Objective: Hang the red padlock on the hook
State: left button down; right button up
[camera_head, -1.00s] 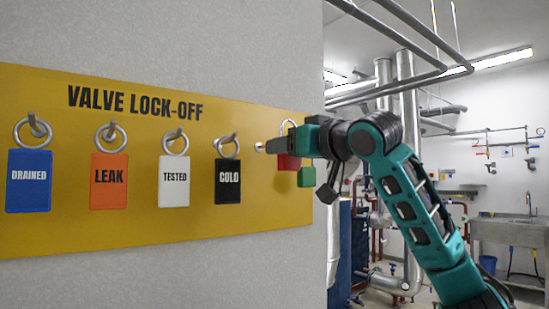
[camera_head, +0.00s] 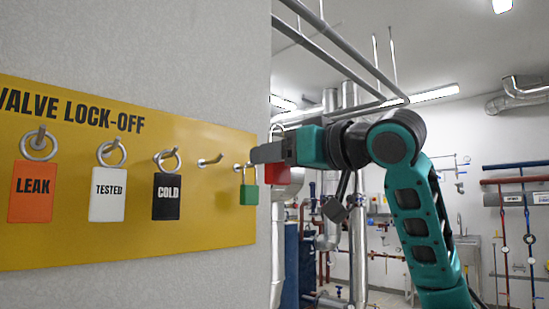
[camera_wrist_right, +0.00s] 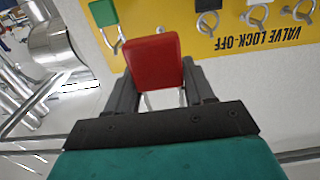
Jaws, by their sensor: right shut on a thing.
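The red padlock (camera_head: 280,173) is held by its body in my right gripper (camera_head: 268,152), beyond the board's right edge in the head view. Its shackle (camera_head: 276,131) points up and stands clear of any hook. In the wrist view the red padlock (camera_wrist_right: 155,62) sits between both fingers (camera_wrist_right: 158,88). A bare hook (camera_head: 210,161) sticks out of the yellow board between the COLD tag and the green padlock (camera_head: 249,194). The green padlock hangs on the rightmost hook, partly behind my gripper in the picture. My left gripper is out of view.
The yellow board (camera_head: 100,240) carries the LEAK tag (camera_head: 33,191), TESTED tag (camera_head: 107,195) and COLD tag (camera_head: 167,196) on rings over hooks. The grey wall ends just right of the board. Pipes (camera_head: 345,235) stand in the room behind, with open space around my arm.

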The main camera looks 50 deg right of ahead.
jog(key=shift+w, duration=0.15)
jog(key=shift+w+d+f+p, duration=0.35)
jog(key=shift+w+p, duration=0.6)
jog(key=shift+w, duration=1.95)
jog(key=shift+w+d+f+p, duration=0.3)
jog(key=shift+w+p, duration=0.7)
jog(key=shift+w, duration=1.95)
jog(key=shift+w+d+f+p, duration=0.3)
jog(key=shift+w+p, duration=0.65)
jog(key=shift+w, duration=1.95)
jog(key=shift+s, duration=0.1)
jog(key=s+b, duration=0.3)
jog(key=s, duration=0.5)
jog(key=shift+a+r, duration=0.2)
jog(key=shift+a, duration=0.2)
